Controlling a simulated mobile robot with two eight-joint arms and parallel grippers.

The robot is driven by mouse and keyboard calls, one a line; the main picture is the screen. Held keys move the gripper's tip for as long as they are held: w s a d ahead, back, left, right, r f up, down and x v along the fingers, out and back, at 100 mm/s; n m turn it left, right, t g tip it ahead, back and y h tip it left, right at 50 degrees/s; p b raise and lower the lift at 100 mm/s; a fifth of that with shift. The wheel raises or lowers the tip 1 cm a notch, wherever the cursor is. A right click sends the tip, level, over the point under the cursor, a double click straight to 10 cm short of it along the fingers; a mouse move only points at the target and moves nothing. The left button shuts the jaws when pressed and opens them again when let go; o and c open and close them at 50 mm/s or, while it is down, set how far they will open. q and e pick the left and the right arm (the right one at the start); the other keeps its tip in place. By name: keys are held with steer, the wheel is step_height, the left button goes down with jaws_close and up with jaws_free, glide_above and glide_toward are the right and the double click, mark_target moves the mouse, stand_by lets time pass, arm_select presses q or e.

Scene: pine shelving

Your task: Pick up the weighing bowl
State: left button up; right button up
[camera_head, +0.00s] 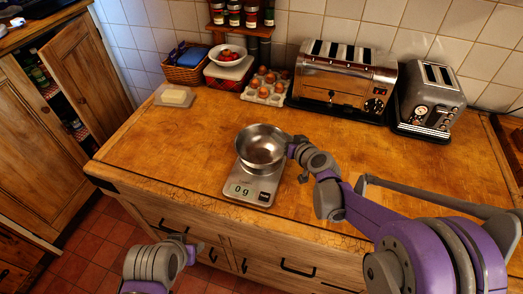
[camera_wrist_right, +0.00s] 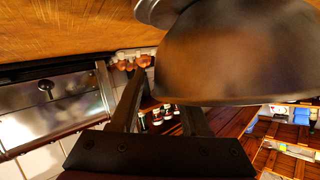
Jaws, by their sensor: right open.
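The weighing bowl (camera_head: 262,147) is a shiny steel bowl resting on a flat kitchen scale (camera_head: 252,187) whose display reads 0 g. My right gripper (camera_head: 293,147) is at the bowl's right rim in the head view; its fingertips are partly hidden there. In the right wrist view the bowl (camera_wrist_right: 225,55) looms large beyond the fingers. The right gripper (camera_wrist_right: 160,105) is open, and I cannot tell whether a finger touches the bowl. My left gripper (camera_head: 188,247) hangs in front of the counter drawers, well away from the bowl; its finger opening is unclear.
A large toaster (camera_head: 340,75) and a smaller toaster (camera_head: 430,100) stand behind to the right. An egg tray (camera_head: 264,92), a red-checked tin (camera_head: 228,78), a basket (camera_head: 187,72) and a butter dish (camera_head: 174,96) line the back. The counter left of the scale is clear.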

jaws_close()
stand_by(1.4)
